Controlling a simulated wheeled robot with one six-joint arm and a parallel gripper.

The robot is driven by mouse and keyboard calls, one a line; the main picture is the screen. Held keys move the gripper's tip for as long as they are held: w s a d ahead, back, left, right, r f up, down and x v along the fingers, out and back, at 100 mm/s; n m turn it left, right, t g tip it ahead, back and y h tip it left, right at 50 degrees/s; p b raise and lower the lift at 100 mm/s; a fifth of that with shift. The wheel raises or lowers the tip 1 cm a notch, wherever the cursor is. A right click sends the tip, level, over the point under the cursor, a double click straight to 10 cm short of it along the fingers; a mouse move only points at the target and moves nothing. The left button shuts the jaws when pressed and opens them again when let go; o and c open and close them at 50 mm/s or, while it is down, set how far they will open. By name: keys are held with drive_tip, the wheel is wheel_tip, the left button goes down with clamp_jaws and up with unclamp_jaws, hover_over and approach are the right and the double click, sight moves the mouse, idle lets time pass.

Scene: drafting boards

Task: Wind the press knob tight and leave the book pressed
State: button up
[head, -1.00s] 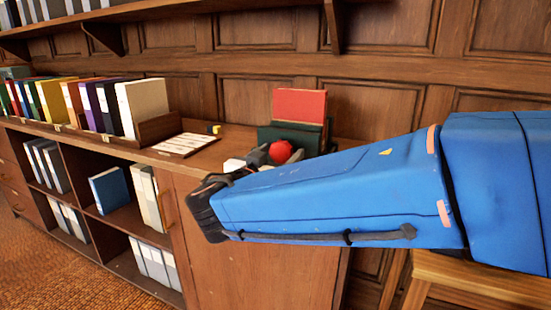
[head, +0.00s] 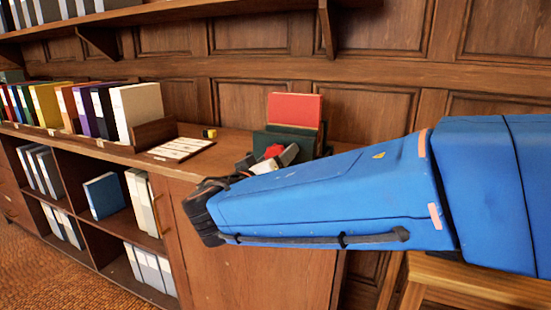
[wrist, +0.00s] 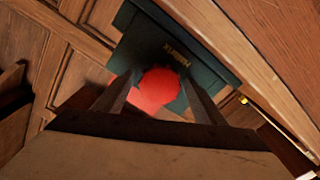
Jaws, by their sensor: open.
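The red knob (head: 273,151) shows in front of the dark green press (head: 298,135), partly hidden by my gripper. A red book (head: 296,109) stands upright at the press, its lower part hidden behind green. In the wrist view the round red knob (wrist: 157,92) lies between my two dark fingers, against a dark green face (wrist: 150,42) with small gold lettering. My gripper (wrist: 158,80) is open, with one finger on each side of the knob. I cannot tell whether either finger touches it. In the head view my gripper (head: 268,158) is small and partly behind my blue arm.
The wooden cabinet top (head: 215,160) holds a white sheet (head: 181,149), a small yellow-black item (head: 209,133) and a row of coloured binders (head: 85,108) to the left. A panelled wall stands close behind. A wooden stool or bench (head: 465,280) is at the lower right.

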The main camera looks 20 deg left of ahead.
drive_tip(key=n, duration=1.2)
drive_tip(key=shift+c, duration=0.3)
drive_tip(key=c, duration=1)
drive_tip(key=m, duration=0.6)
drive_tip(key=shift+m, duration=0.3)
drive_tip(key=m, duration=0.6)
drive_tip(key=shift+m, duration=0.4)
drive_tip(key=m, duration=0.7)
drive_tip(key=shift+f, duration=0.1)
